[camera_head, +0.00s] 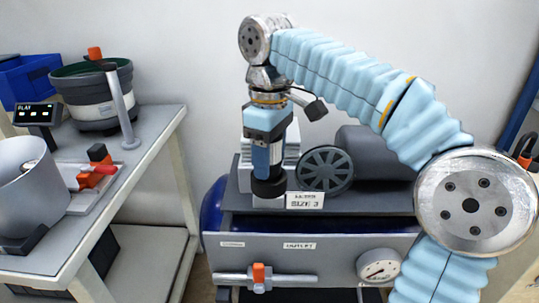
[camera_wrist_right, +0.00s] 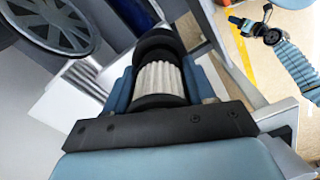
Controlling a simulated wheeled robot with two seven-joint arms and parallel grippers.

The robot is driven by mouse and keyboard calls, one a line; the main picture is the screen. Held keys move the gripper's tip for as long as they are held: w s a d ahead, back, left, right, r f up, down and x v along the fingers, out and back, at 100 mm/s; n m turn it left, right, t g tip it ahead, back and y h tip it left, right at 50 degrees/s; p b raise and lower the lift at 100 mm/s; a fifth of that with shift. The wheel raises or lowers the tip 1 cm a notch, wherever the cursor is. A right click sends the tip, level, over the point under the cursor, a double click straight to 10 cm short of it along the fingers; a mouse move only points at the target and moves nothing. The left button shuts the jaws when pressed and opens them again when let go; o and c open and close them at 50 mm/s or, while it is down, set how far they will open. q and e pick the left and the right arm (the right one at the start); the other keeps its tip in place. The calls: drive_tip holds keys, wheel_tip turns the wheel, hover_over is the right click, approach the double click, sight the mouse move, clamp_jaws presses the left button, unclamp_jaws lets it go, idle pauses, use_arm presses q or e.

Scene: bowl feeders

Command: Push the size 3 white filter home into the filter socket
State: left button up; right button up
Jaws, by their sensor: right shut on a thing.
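My right gripper (camera_head: 268,172) points down over the grey machine's shelf and is shut on the white filter. In the right wrist view the filter (camera_wrist_right: 160,80) has a white pleated body between black end caps, and the fingers (camera_wrist_right: 158,82) flank it. In the head view mostly its dark lower end (camera_head: 268,188) shows, just above a small pale block behind the "SIZE 3" label (camera_head: 305,201). The filter socket is hidden beneath, so I cannot tell how deep the filter sits. My left arm shows small in the right wrist view; its gripper (camera_wrist_right: 240,24) is too small to read.
A dark spoked wheel (camera_head: 325,169) stands close right of the gripper, with a grey cylinder (camera_head: 372,154) behind it. A pressure gauge (camera_head: 379,268) and an orange-handled valve (camera_head: 258,276) are on the front. A bench (camera_head: 150,140) with bowl feeders stands left.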

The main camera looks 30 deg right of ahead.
idle(0.3)
drive_tip(key=shift+s+f+b, duration=0.1)
drive_tip(key=shift+f+b, duration=0.55)
drive_tip(key=shift+f, duration=0.7)
drive_tip(key=shift+s+f+b, duration=0.15)
drive_tip(key=shift+f+b, duration=0.5)
drive_tip(key=shift+f, duration=0.25)
idle(0.4)
idle(0.4)
drive_tip(key=o, duration=0.9)
wheel_tip(320, 180, up, 2)
drive_tip(key=p, duration=0.2)
drive_tip(key=shift+r+p, duration=0.25)
drive_tip(key=shift+p, duration=0.1)
drive_tip(key=shift+r+p, duration=0.5)
drive_tip(key=shift+r, duration=2.2)
